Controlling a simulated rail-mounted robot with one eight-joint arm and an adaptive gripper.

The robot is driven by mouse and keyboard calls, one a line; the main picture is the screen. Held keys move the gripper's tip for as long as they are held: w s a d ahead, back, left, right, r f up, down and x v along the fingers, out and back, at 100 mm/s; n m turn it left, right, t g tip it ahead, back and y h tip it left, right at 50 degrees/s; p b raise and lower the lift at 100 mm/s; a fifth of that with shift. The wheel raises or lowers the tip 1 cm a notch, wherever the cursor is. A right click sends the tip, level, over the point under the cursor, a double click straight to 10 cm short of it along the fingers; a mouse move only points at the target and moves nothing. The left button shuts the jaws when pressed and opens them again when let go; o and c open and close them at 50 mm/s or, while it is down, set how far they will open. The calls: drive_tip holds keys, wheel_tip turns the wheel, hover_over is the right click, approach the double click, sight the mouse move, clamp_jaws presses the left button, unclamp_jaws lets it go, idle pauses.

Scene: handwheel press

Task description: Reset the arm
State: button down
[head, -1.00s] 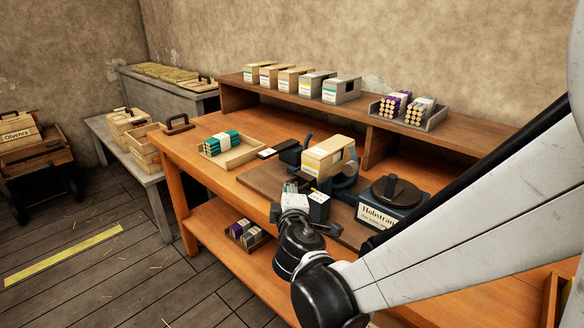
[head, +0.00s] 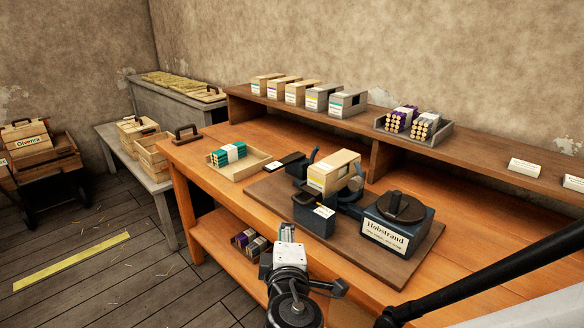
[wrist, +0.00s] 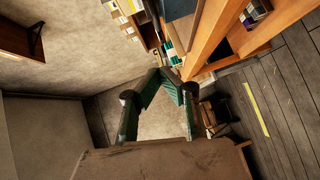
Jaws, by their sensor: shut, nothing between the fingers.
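My arm stands in front of the workbench (head: 205,165), its lower end at the bottom of the head view. My gripper (wrist: 170,74) shows in the wrist view with its two green-padded fingers drawn together at the tips, holding nothing. In the head view my gripper (head: 287,235) is seen from behind, near the bench's front edge and apart from the things on it. The handwheel press (head: 393,225), labelled Habstrand, stands on a brown board. A cream box (head: 332,172) with a yellow stripe sits at the press's left side, away from my gripper.
A tray (head: 250,168) with a green bundle lies on the bench's left. Boxes (head: 310,95) and a grey tray (head: 440,133) of bundles stand on the raised shelf. Small bundles (head: 250,242) lie on the lower shelf. The floor (head: 110,220) at left is open.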

drive_tip(key=shift+s, duration=0.2)
drive_tip(key=s+d+m+g+h+p, duration=0.2)
drive_tip(key=d+m+g+h, duration=0.25)
drive_tip(key=d+m, duration=0.8)
drive_tip(key=s+d+r+m+g+y+p, duration=0.2)
drive_tip(key=s+d+r+m+g+y, duration=0.1)
drive_tip(key=s+d, duration=0.6)
drive_tip(key=shift+s+d+m+g, duration=0.3)
drive_tip(key=shift+s+m+g, duration=0.5)
drive_tip(key=shift+s, duration=0.2)
